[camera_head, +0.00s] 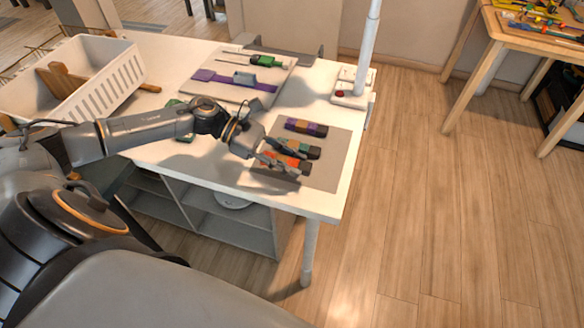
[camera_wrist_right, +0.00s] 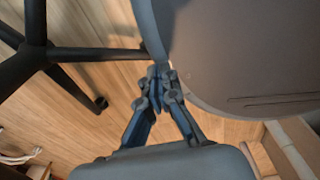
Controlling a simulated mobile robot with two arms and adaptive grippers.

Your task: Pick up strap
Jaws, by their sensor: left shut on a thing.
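A red-orange strap (camera_head: 293,162) with a dark end lies at the near edge of a grey mat on the white table. My left gripper (camera_head: 280,158) reaches down over it from the left and is shut on it; the fingers hide part of the strap. A teal and brown strap (camera_head: 301,147) with a dark end lies just behind, partly covered by the gripper. A purple and orange strap (camera_head: 306,127) lies farther back on the mat. My right gripper (camera_wrist_right: 160,85) shows in the right wrist view with its fingertips together and nothing visible between them.
The grey mat (camera_head: 325,168) lies near the table's right edge. A white basket (camera_head: 108,82) stands at the left. A pole (camera_head: 367,45) rises at the back right corner.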

